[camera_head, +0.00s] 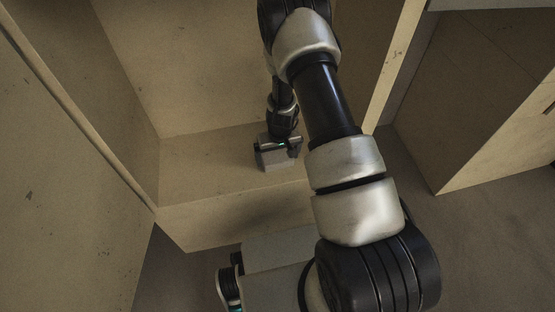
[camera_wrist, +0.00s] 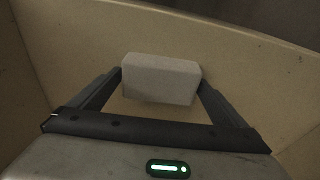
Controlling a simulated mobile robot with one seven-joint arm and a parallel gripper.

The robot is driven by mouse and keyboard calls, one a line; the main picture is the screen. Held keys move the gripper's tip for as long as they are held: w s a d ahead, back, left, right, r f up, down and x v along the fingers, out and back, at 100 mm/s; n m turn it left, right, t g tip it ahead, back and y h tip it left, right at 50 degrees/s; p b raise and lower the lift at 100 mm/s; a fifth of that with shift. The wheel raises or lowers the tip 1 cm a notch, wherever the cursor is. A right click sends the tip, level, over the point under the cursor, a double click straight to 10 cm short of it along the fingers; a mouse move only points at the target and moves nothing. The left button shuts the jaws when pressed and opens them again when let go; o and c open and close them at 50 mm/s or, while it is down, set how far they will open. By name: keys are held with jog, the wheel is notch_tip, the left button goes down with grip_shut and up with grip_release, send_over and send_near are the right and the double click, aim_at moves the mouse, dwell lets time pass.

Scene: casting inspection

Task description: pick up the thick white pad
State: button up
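The thick white pad (camera_wrist: 160,80) is a pale rectangular block in the middle of the wrist view. My gripper (camera_wrist: 161,76) has its two dark fingers spread wide, one at the left end of the pad and one at the right end. The fingertips meet the pad's ends in the picture, with no clear gap. I cannot tell whether they press on it or only stand around it. In the head view my gripper (camera_head: 278,155) is low over the tan shelf floor (camera_head: 200,168). The pad is hard to tell apart from my gripper there.
The tan shelf has a back wall (camera_head: 180,75) and a left side wall (camera_head: 115,90). Its front edge drops to a dark floor (camera_head: 465,230). Another tan cabinet (camera_head: 480,130) stands at the right. The shelf left of my gripper is bare.

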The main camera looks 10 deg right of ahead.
jog(key=c, duration=0.7)
jog(key=shift+r, duration=0.1)
